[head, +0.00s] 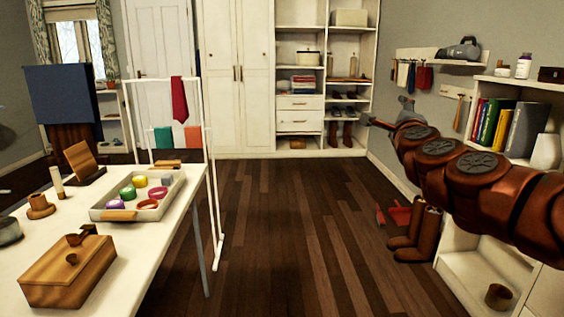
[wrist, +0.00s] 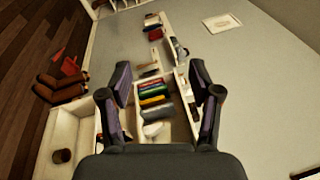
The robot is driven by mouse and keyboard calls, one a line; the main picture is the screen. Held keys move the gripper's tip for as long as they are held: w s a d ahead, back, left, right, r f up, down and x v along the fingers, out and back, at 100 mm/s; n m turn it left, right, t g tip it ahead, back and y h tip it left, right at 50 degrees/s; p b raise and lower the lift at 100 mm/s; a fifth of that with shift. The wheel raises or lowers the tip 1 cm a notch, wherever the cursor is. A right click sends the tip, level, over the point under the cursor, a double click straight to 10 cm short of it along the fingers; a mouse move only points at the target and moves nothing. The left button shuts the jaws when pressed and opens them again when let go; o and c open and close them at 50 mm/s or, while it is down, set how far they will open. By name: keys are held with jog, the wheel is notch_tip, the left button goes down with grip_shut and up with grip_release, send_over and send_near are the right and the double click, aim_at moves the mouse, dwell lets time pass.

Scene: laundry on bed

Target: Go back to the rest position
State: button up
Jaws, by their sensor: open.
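My gripper (head: 390,113) is at the end of my arm, which reaches in from the right side of the head view, raised beside the shelves. In the wrist view my gripper (wrist: 160,84) shows two dark fingers spread wide apart with nothing between them. Behind the gap, some distance off, stand the upright books (wrist: 153,92) on the white shelf unit. The fingers touch nothing that I can see.
The white bookcase (head: 471,272) stands below my arm at the right, with brown boots (head: 417,232) beside it. A white table (head: 150,245) with a tray and a wooden box (head: 66,274) is at the left. The dark floor (head: 285,225) between is clear.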

jog(key=s+a+r+n+g+y+p, duration=0.1)
jog(key=s+a+r+n+y+p, duration=0.15)
jog(key=a+n+y, duration=0.35)
jog(key=s+a+r+n+g+y+p, duration=0.1)
jog(key=s+a+r+n+y+p, duration=0.15)
jog(key=a, duration=0.45)
jog(key=s+a+f+n+g+y+p, duration=0.2)
jog(key=s+a+f+n+g+p, duration=0.35)
jog(key=s+a+n+p, duration=0.35)
jog(key=s+d+f+n+g+h+p, duration=0.1)
jog(key=s+f+n+g+p, duration=0.2)
jog(key=s, duration=0.5)
jog(key=s+d+f+n+g+h+p, duration=0.1)
jog(key=s+f+g+h+p, duration=0.2)
jog(key=s, duration=0.4)
jog(key=s+d+g+h+p, duration=0.1)
jog(key=s+d+g+p, duration=0.1)
jog(key=s, duration=0.4)
jog(key=s+d+n+g+p, duration=0.1)
jog(key=s+d+g+p, duration=0.2)
jog(key=s, duration=0.4)
jog(key=s+d+g+h+p, duration=0.1)
jog(key=s+d+g+p, duration=0.1)
jog(key=s, duration=0.5)
jog(key=d+p, duration=0.1)
jog(key=d, duration=0.1)
jog(key=shift+s+d+f+h, duration=0.25)
jog(key=shift+d+h, duration=0.05)
jog(key=shift+h, duration=0.05)
